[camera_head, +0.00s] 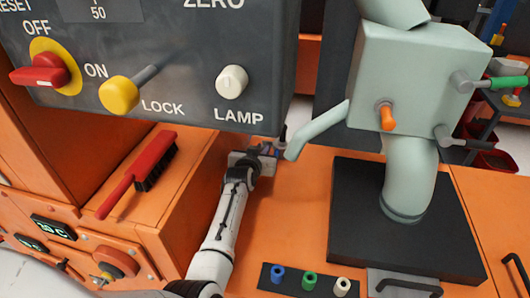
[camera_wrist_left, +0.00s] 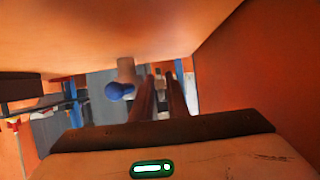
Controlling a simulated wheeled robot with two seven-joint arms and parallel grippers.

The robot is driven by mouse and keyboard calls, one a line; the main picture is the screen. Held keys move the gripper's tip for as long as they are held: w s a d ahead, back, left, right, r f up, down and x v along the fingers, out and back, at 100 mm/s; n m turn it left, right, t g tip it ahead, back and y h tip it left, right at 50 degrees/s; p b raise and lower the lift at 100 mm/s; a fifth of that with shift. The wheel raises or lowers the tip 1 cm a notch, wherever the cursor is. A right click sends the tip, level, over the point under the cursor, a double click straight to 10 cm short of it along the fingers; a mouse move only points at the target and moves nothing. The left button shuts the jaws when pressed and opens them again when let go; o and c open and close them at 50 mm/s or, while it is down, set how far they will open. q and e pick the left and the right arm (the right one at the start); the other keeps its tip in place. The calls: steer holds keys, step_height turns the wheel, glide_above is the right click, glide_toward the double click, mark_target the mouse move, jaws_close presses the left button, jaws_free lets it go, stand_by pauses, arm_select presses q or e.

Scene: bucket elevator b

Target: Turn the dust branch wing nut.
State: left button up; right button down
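The pale green dust branch pipe (camera_head: 318,131) slopes down to the left from the grey-green housing. My left gripper (camera_head: 275,152) is at its lower end, partly hidden under the control panel. A small blue part shows at the gripper in the head view. In the left wrist view, a blue rounded knob (camera_wrist_left: 119,90) sits below a brown stub, left of my two dark fingers (camera_wrist_left: 160,90). The fingers are apart, with a gap between them and nothing clearly held. I cannot make out a wing nut shape for certain. My right gripper is not in view.
The grey control panel (camera_head: 180,112) overhangs the gripper. A red brush (camera_head: 140,172) lies on the orange ledge at left. An orange handle (camera_head: 386,116) is on the housing (camera_head: 415,75). Blue, green and cream sockets (camera_head: 310,281) stand at the front.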

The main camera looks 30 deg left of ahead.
arm_select(q)
steer(key=shift+c, duration=0.3)
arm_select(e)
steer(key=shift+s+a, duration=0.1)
arm_select(q)
jaws_close()
steer(key=shift+r+p, duration=0.15)
steer(key=shift+p, duration=0.15)
steer(key=shift+n+h+p, duration=0.3)
steer(key=shift+n, duration=0.2)
steer(key=shift+o, duration=0.3)
jaws_free()
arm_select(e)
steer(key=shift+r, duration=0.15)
